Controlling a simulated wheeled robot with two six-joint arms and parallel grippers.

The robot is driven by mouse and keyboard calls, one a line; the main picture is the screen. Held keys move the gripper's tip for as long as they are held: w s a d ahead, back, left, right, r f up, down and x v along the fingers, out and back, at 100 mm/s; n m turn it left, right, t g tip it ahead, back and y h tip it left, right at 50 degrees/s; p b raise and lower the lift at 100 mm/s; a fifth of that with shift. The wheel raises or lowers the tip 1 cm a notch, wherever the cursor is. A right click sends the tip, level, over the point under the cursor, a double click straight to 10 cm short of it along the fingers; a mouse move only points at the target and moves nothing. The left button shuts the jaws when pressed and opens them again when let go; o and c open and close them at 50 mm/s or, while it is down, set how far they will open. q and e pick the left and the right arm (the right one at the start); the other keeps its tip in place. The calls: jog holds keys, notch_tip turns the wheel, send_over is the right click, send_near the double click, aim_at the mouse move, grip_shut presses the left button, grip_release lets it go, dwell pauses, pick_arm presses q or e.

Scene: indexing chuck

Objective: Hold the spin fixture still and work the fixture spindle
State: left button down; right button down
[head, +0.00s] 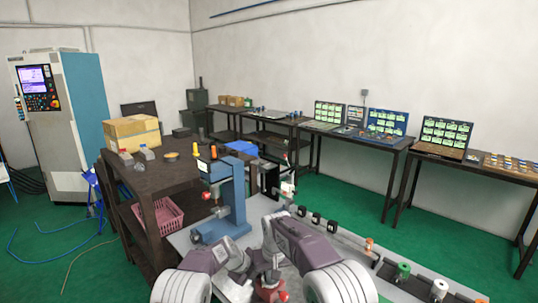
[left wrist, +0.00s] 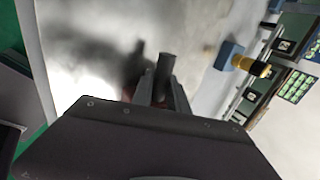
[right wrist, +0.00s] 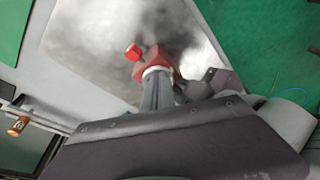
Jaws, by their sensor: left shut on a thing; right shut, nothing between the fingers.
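The spin fixture (head: 268,291), a red block with a red knob, stands on the grey bench, low in the head view and partly hidden by my arms. In the right wrist view the fixture (right wrist: 160,62) shows its knob and a pale ring. My left gripper (left wrist: 160,88) is shut on a dark grey post (left wrist: 166,64); red parts show behind its fingers. I cannot tell how the post joins the fixture. My right gripper (right wrist: 158,92) is shut and empty, its fingertips close to the pale ring. Whether they touch it is unclear.
A blue press-like stand (head: 222,215) rises behind my grippers. A row of small black holders (head: 316,218) and a green-topped part (head: 403,270) lie to the right. A dark table (head: 165,180) with a cardboard box stands at left. Bare bench surrounds the fixture.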

jog(key=shift+s, duration=0.15)
jog(key=shift+s, duration=0.3)
notch_tip(320, 180, up, 6)
dwell(0.6)
jog(key=shift+w+d+f, duration=0.15)
jog(key=shift+d+f, duration=0.2)
jog(key=shift+f, duration=0.65)
jog(key=shift+w+d+f, duration=0.2)
jog(key=shift+d+f, duration=0.1)
jog(key=shift+f, duration=0.7)
jog(key=shift+w+d+f, duration=0.15)
jog(key=shift+d+f, duration=0.2)
jog(key=shift+f, duration=0.65)
jog(key=shift+w, duration=0.1)
jog(key=shift+w+a, duration=0.15)
